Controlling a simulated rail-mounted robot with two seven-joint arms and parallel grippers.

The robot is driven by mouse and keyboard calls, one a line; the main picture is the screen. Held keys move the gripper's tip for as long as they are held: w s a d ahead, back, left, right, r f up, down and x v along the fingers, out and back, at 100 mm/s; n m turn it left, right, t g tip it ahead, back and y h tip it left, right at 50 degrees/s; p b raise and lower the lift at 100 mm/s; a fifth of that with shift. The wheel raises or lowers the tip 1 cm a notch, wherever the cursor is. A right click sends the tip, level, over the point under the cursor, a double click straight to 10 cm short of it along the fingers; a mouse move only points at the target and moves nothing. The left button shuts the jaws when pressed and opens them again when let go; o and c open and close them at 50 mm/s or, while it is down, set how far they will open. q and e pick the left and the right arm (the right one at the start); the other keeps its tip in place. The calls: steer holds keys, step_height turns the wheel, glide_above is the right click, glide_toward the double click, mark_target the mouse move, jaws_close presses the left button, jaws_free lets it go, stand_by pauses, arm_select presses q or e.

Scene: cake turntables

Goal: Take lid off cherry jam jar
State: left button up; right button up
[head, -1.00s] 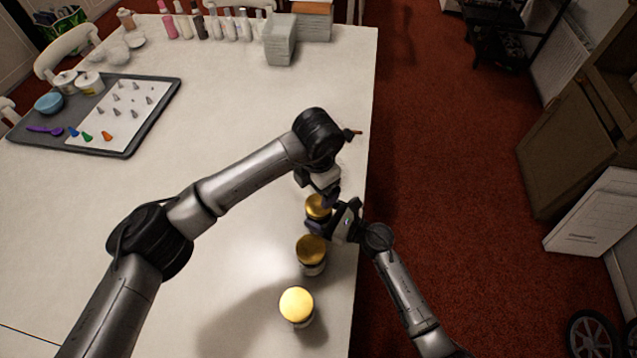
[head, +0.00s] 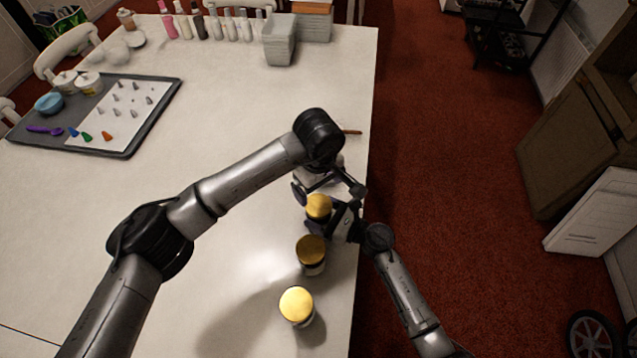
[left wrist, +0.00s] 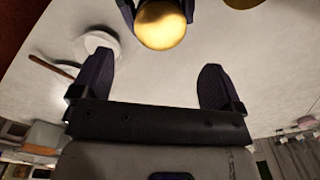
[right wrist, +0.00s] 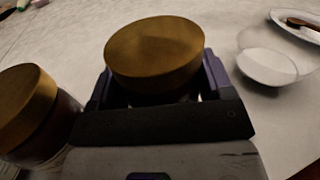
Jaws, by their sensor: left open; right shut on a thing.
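A jar with a gold lid (head: 318,207) stands near the table's right edge, in line with two other gold-lidded jars. My right gripper (head: 325,225) is shut around this jar below its lid. In the right wrist view the lid (right wrist: 155,48) sits above the fingers, and the jar body is mostly hidden. My left gripper (head: 328,191) is open and empty just beyond the lid. In the left wrist view its spread fingers point toward the lid (left wrist: 160,25) without touching it. No label is readable, so I cannot tell the jam flavour.
Two more gold-lidded jars, a middle one (head: 311,250) and a near one (head: 297,305), stand closer to me. A dark tray (head: 130,146) is far left. The table centre is clear.

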mark_target(319, 204)
arm_select(q)
steer(key=shift+f, duration=4.05)
steer(key=c, duration=0.9)
steer(key=n, duration=0.6)
steer(key=shift+c, duration=0.2)
steer(key=n, duration=0.6)
steer(key=shift+n, duration=0.4)
steer(key=o, duration=1)
